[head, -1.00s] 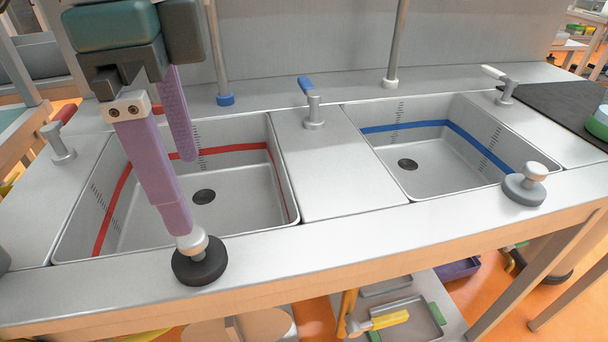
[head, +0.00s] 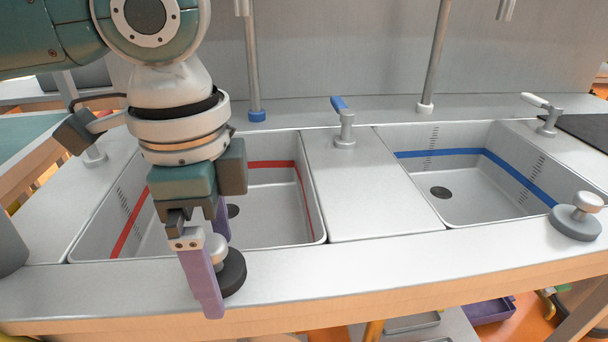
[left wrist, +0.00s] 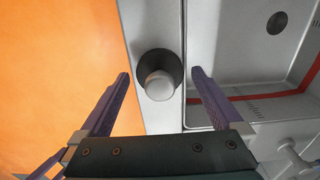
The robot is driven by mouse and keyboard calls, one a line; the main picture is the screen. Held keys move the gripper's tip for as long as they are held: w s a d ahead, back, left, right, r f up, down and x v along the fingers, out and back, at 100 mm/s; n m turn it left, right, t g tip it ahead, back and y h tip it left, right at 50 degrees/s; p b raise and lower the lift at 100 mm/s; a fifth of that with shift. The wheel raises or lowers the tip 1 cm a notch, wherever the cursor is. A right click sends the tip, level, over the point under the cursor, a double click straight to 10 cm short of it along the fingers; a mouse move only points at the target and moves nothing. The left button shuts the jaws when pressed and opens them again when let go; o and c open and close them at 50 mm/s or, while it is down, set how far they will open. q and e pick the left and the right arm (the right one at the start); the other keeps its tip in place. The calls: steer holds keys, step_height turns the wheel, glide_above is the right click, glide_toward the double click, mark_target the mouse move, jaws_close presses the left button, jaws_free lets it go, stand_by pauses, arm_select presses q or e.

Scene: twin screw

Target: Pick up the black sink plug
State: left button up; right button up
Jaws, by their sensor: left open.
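The black sink plug (head: 234,274), a black disc with a light grey knob, sits on the front rim of the sink unit, in front of the red-striped basin. My left gripper (head: 217,276) is open around it, with one purple finger on the near side and one toward the basin. The near finger partly hides the plug in the head view. In the left wrist view the plug (left wrist: 151,55) lies between the two spread fingers of the left gripper (left wrist: 160,74), with gaps on both sides. My right gripper is not in view.
A grey plug (head: 576,224) stands at the right front rim by the blue-striped basin (head: 480,195). A blue-handled tap lever (head: 344,128) and faucet pipes rise behind. The rim between the plugs is clear. The floor drops away in front.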

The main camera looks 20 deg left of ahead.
arm_select(q)
steer(key=shift+c, duration=0.4)
steer(key=c, duration=1.3)
steer(key=shift+r, duration=0.15)
